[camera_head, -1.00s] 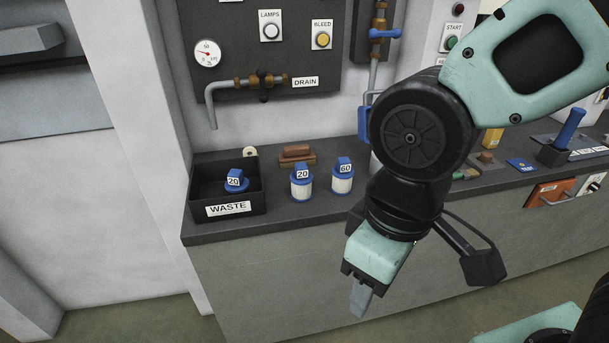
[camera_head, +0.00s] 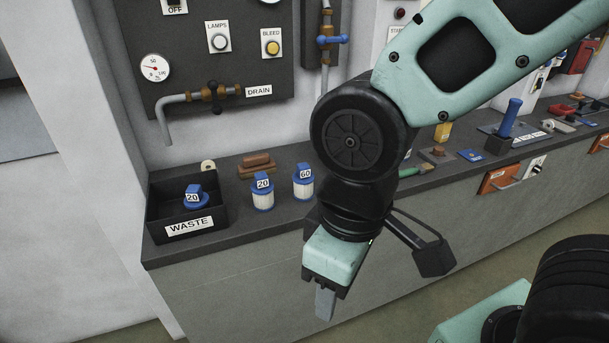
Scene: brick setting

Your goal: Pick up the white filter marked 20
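The white filter marked 20 (camera_head: 263,197) stands upright on the dark counter, with a blue cap and a white body. A similar white filter marked 60 (camera_head: 303,184) stands just to its right. Another blue-capped piece marked 20 (camera_head: 195,198) sits inside the black WASTE bin (camera_head: 189,225), its lower part hidden by the bin wall. My gripper (camera_head: 325,303) points down in front of the counter, below and to the right of the filters, apart from them. Its finger is seen edge-on, so I cannot see whether it is open.
Brown blocks (camera_head: 256,166) and a small roll (camera_head: 208,166) lie behind the filters. A drain pipe (camera_head: 167,122) hangs above the bin. A blue-handled lever (camera_head: 510,118) stands farther right. The counter's front strip before the filters is clear.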

